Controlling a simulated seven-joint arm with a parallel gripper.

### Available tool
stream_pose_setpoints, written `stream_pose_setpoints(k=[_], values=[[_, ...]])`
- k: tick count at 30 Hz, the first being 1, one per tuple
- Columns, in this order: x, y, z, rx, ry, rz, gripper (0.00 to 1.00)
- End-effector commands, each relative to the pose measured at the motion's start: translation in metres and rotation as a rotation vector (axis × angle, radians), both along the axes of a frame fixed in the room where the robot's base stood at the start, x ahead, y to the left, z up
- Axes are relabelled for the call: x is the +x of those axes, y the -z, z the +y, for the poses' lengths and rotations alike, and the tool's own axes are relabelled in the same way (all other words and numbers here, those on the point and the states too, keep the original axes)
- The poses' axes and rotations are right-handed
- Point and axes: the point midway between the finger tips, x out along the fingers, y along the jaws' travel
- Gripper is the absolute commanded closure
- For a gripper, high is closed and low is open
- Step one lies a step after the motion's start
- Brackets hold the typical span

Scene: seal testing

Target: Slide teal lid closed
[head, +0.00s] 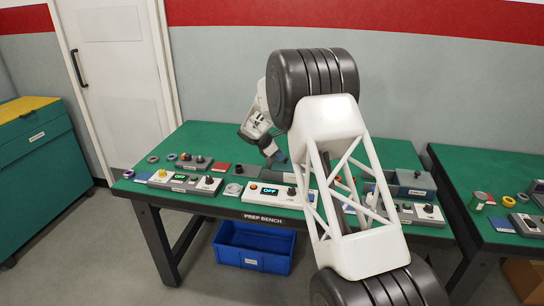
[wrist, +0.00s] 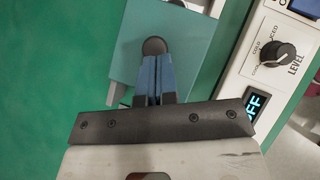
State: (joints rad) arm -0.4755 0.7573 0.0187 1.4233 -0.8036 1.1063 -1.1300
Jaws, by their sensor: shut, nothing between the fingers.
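In the wrist view the teal lid (wrist: 190,35) is a flat plate with a dark round knob (wrist: 154,46) on it. My gripper (wrist: 155,62) is shut and empty, its two blue fingers side by side. The fingertips reach the near edge of the knob in the picture; I cannot tell whether they touch it. The gripper and its dark mount hide the near part of the lid and what is under it. In the head view my gripper (head: 279,157) is low over the bench, behind the white panel, and I cannot make out the lid there.
A white panel (wrist: 255,85) with a LEVEL dial (wrist: 277,53) and an OFF display stands right of the lid. The green bench (head: 215,135) holds several small devices and rings. A blue-grey box (head: 413,182) is on its right. Bare green surface lies left of the lid.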

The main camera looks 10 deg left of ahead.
Motion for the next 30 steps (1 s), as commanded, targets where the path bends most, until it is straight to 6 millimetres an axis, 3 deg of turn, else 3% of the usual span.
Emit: stream_pose_setpoints(k=[6, 12, 30], values=[[-0.001, 0.001, -0.034, -0.002, 0.001, 0.002, 1.00], [-0.001, 0.002, -0.054, -0.001, 0.001, 0.002, 1.00], [-0.002, 0.001, -0.054, -0.001, 0.001, 0.002, 1.00]])
